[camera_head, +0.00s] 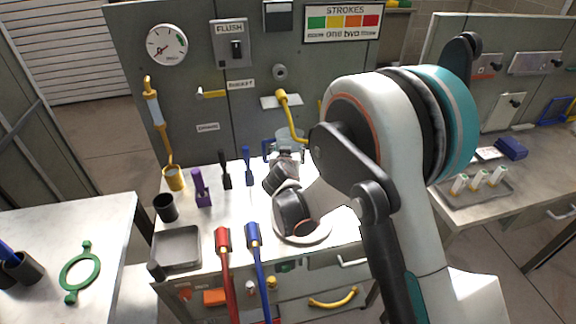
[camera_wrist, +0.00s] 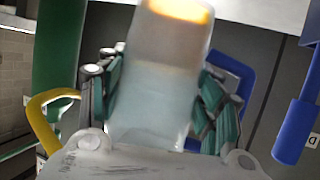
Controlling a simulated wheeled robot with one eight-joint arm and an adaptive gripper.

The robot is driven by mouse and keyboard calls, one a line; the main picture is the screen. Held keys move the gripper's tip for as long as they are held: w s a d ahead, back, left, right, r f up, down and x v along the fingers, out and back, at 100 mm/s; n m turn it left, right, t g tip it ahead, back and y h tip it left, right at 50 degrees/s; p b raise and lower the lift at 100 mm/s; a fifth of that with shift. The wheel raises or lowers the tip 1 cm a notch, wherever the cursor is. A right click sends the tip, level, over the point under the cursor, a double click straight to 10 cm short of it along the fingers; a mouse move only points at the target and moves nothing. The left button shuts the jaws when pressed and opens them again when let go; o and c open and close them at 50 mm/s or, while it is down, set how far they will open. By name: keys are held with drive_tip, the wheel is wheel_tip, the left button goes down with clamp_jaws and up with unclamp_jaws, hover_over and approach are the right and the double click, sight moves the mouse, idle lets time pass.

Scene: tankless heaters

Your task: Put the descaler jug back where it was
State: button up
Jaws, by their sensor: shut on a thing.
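The descaler jug is a translucent, pale vessel; in the wrist view the jug (camera_wrist: 158,85) fills the middle, with an amber glow at its far end. My gripper (camera_wrist: 160,100) is shut on it, teal finger pads on both sides. In the head view the jug (camera_head: 290,138) shows just beyond my wrist, in front of the grey panel and below the yellow spout (camera_head: 290,108). My arm hides much of the gripper there. A blue bracket-like part (camera_wrist: 236,75) lies behind the jug. I cannot tell whether the jug touches it.
A purple bottle (camera_head: 201,188), a black cup (camera_head: 165,208), a yellow cup (camera_head: 174,178) and a grey tray (camera_head: 176,247) stand left on the bench. The panel (camera_head: 190,100) bounds the back.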

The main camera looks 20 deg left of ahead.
drive_tip(key=shift+f+b, duration=0.8)
drive_tip(key=shift+f, duration=1.3)
drive_tip(key=shift+f, duration=0.1)
drive_tip(key=o, duration=1.4)
drive_tip(key=shift+s+r, duration=0.25)
drive_tip(key=shift+s, duration=0.05)
drive_tip(key=p+v, duration=0.3)
drive_tip(key=v, duration=0.8)
drive_tip(key=shift+s+d+r, duration=0.1)
drive_tip(key=shift+s+d, duration=0.05)
